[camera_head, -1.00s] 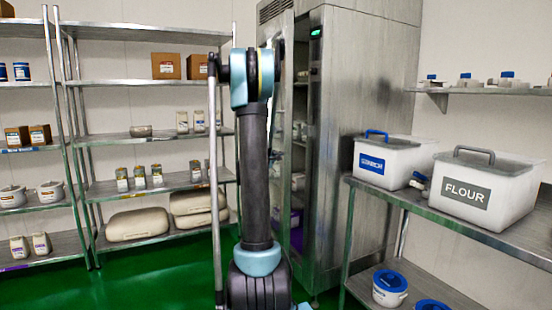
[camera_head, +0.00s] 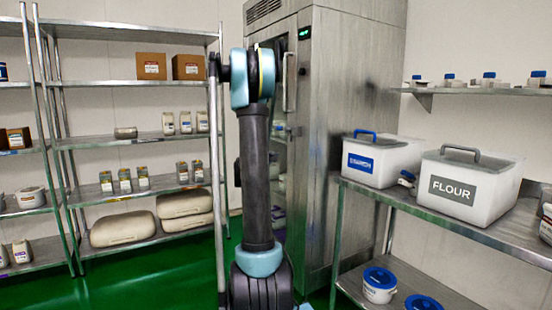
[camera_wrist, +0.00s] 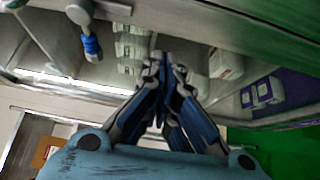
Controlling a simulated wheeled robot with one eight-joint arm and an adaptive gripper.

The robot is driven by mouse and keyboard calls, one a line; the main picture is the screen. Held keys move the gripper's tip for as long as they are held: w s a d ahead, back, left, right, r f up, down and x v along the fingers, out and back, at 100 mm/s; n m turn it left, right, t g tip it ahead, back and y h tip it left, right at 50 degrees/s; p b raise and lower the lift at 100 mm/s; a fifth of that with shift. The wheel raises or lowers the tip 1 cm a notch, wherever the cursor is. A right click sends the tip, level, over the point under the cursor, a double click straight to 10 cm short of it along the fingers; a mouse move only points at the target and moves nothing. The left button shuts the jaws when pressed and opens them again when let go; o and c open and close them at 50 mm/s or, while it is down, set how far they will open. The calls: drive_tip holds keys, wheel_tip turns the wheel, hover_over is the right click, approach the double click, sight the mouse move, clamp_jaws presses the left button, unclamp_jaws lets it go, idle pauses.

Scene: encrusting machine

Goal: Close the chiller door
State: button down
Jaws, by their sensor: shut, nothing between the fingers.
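The tall steel chiller (camera_head: 350,130) stands behind my arm in the head view.
Steel racks (camera_head: 140,140) with boxes, jars and sacks stand at left. A steel table (camera_head: 450,225) at right holds a FLOUR bin (camera_head: 465,185) and another white bin (camera_head: 380,160). Green floor (camera_head: 150,275) is open at lower left.

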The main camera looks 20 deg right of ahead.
drive_tip(key=s+a+f+m+g+y, duration=0.15)
drive_tip(key=s+a, duration=0.25)
drive_tip(key=s, duration=0.5)
drive_tip(key=s+a+f+m+g, duration=0.15)
drive_tip(key=s+a, duration=0.25)
drive_tip(key=s, duration=0.5)
drive_tip(key=s+a+f+m+g+y, duration=0.1)
drive_tip(key=s+a+f+g+y, duration=0.1)
drive_tip(key=s+a+f+y, duration=0.2)
drive_tip(key=s+a+f+m+g+y, duration=0.2)
drive_tip(key=s+a+f+y, duration=0.2)
drive_tip(key=s, duration=1.2)
drive_tip(key=s+a+f+m+g+y, duration=0.1)
drive_tip(key=s+a+f+y, duration=0.3)
drive_tip(key=s+a+f, duration=0.5)
drive_tip(key=s+a+g, duration=0.1)
drive_tip(key=a, duration=0.3)
drive_tip(key=shift+s+a+m+g, duration=0.3)
drive_tip(key=shift+s+a+m, duration=0.1)
drive_tip(key=shift+w+f, duration=0.25)
drive_tip(key=shift+w, duration=0.2)
drive_tip(key=shift+s, duration=0.1)
